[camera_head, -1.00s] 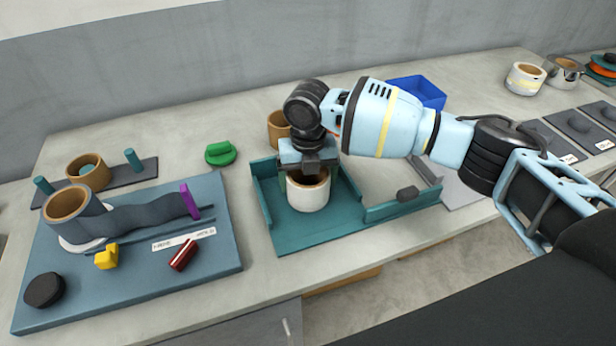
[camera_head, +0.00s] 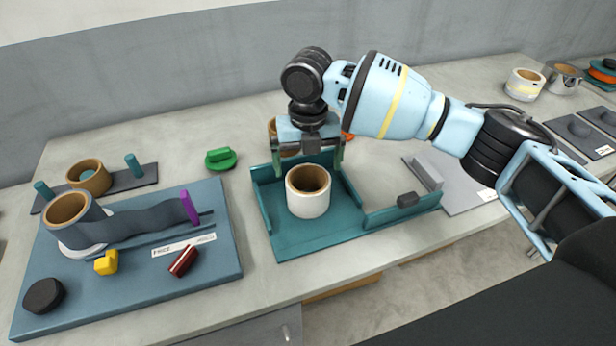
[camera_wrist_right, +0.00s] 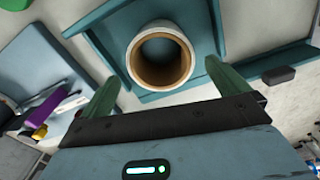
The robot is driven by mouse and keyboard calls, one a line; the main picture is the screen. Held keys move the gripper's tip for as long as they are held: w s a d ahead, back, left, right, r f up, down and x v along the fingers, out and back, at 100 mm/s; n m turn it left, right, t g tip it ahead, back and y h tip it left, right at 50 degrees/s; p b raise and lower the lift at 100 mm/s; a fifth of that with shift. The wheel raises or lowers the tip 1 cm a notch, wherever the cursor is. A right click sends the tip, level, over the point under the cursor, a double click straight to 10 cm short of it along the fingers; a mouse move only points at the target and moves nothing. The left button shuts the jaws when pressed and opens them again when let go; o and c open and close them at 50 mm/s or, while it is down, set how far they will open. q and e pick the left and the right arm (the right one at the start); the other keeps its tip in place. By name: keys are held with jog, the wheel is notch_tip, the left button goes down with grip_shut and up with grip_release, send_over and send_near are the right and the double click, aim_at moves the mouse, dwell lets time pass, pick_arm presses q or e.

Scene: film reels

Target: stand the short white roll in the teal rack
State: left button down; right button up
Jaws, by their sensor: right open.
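The short white roll (camera_head: 308,199) stands upright on the floor of the teal rack (camera_head: 283,238), its brown hollow core facing up. In the right wrist view the roll (camera_wrist_right: 160,57) shows from above, inside the rack (camera_wrist_right: 92,20). My right gripper (camera_head: 309,171) is open and empty, just above and behind the roll, apart from it. In the right wrist view its two green fingers (camera_wrist_right: 160,82) are spread wide, one on each side below the roll. My left gripper is not in view.
Left of the rack lies a blue board (camera_head: 215,258) with a brown roll, a yellow block (camera_head: 106,262), a dark red block and a black puck. A green object (camera_head: 220,159) lies behind. A grey tray (camera_head: 465,190) is at right. A brown roll stands behind my gripper.

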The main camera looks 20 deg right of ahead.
jog(key=shift+r, duration=2.65)
